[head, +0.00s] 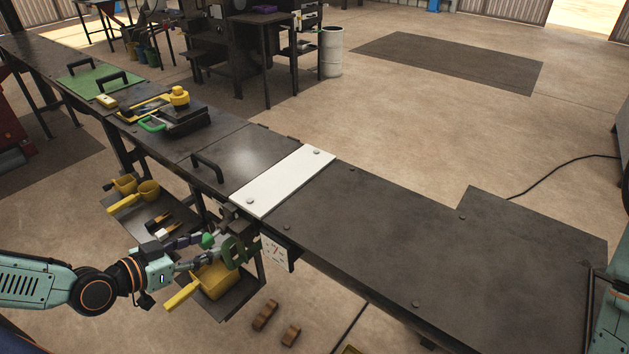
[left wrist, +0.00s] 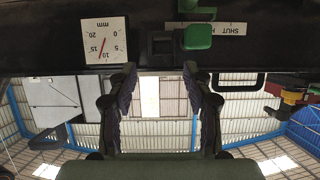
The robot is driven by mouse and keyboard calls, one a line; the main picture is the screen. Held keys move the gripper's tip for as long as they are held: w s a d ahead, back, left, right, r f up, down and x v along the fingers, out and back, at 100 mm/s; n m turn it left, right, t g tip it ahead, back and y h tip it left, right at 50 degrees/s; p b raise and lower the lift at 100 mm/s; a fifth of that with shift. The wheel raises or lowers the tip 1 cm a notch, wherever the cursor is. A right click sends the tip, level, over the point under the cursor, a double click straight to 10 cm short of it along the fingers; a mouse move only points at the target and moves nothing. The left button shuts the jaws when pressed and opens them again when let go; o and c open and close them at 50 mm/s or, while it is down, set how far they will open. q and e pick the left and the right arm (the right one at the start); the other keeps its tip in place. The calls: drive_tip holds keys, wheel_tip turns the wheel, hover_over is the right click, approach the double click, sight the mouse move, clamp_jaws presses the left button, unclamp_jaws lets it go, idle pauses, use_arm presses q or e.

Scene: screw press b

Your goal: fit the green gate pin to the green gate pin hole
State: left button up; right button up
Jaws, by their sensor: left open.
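My left gripper (head: 208,253) is at the front edge of the bench, below the white plate. In the left wrist view its two fingers (left wrist: 160,78) stand apart with nothing between the tips. Beyond them is a dark bench face with a green block-like knob (left wrist: 197,37), likely the green gate pin, beside a SHUT label. A dark square opening (left wrist: 162,45) is just left of the knob; I cannot tell whether it is the pin hole. In the head view, a green part (head: 207,240) shows at the fingertips, partly hidden. My right gripper is not in view.
A white dial gauge (left wrist: 105,40) marked in mm is on the same face. A yellow bin (head: 212,280) and scoops (head: 148,190) sit on shelves below. The white plate (head: 285,180) lies on the bench (head: 400,240), whose right part is clear.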

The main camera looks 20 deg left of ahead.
use_arm(q)
drive_tip(key=w+d+r+b, duration=0.2)
drive_tip(key=d+b, duration=0.2)
drive_tip(key=w+d+r+b, duration=0.3)
drive_tip(key=d, duration=0.1)
drive_tip(key=w+d+r+b, duration=0.2)
drive_tip(key=w+d+b, duration=0.1)
drive_tip(key=d+b, duration=0.1)
drive_tip(key=shift+w+d+r+b, duration=0.15)
drive_tip(key=shift+d+r+b, duration=0.2)
drive_tip(key=shift+d, duration=0.2)
drive_tip(key=shift+w+d+r+b, duration=0.65)
drive_tip(key=shift+w+d+b, duration=0.05)
drive_tip(key=shift+d+b, duration=0.25)
drive_tip(key=shift+w+d+r, duration=0.4)
drive_tip(key=shift+d+r, duration=0.05)
drive_tip(key=shift+d, duration=0.2)
drive_tip(key=shift+w+d+r, duration=0.4)
drive_tip(key=shift+d, duration=0.2)
drive_tip(key=shift+w+d+r+p, duration=0.1)
drive_tip(key=shift+w+d+r, duration=0.3)
drive_tip(key=shift+d, duration=0.2)
drive_tip(key=shift+w+d+r+p, duration=0.1)
drive_tip(key=shift+w+d+r, duration=0.25)
drive_tip(key=shift+d, duration=0.2)
drive_tip(key=shift+w+d+r+p, duration=0.1)
drive_tip(key=shift+w+d+r, duration=0.3)
drive_tip(key=shift+d, duration=0.2)
